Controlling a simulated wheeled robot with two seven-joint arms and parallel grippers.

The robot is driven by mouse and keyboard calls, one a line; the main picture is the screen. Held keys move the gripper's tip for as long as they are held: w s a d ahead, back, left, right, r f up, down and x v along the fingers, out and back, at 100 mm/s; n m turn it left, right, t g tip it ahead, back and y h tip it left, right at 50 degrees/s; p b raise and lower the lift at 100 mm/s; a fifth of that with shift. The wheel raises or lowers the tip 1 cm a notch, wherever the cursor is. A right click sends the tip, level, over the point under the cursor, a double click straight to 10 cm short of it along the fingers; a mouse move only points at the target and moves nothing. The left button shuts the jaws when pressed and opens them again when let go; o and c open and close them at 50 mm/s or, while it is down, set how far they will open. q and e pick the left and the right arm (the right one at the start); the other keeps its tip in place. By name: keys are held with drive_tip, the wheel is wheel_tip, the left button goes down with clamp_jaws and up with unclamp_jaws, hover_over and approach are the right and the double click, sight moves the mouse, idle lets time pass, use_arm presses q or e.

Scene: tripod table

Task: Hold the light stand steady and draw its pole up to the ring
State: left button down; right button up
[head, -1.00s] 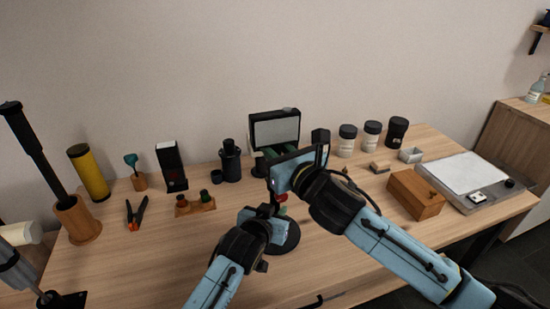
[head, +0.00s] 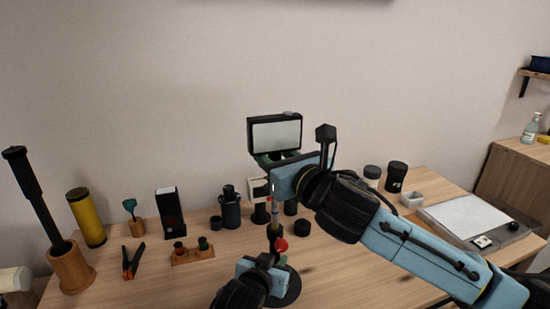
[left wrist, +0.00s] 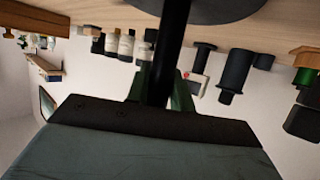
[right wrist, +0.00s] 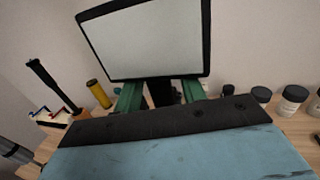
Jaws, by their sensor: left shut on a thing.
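The light stand has a white panel with a black frame (head: 275,133) on top, a slim pole (head: 274,215), a red knob (head: 281,244) and a round black base (head: 288,292) on the table. My left gripper (head: 268,268) is shut around the dark lower tube, low above the base; the tube (left wrist: 170,50) shows between its green fingers in the left wrist view. My right gripper (head: 280,160) is shut on the black upper part of the stand (right wrist: 161,93) just below the panel. A light section of pole shows above the knob; I cannot clearly make out the ring.
Behind the stand are dark cylinders (head: 230,210) and a small white-faced device (head: 258,188). To the left are a wooden holder (head: 193,252), pliers (head: 133,262), a black box (head: 167,212) and a yellow cylinder (head: 86,218). Jars (head: 396,177) and a grey tray (head: 480,218) stand right.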

use_arm(q)
drive_tip(key=shift+f, duration=0.1)
use_arm(e)
drive_tip(key=shift+s+f, duration=0.1)
drive_tip(key=v, duration=1.2)
use_arm(q)
drive_tip(key=c, duration=1.1)
unclamp_jaws()
drive_tip(key=shift+c, duration=0.2)
drive_tip(key=shift+s, duration=0.1)
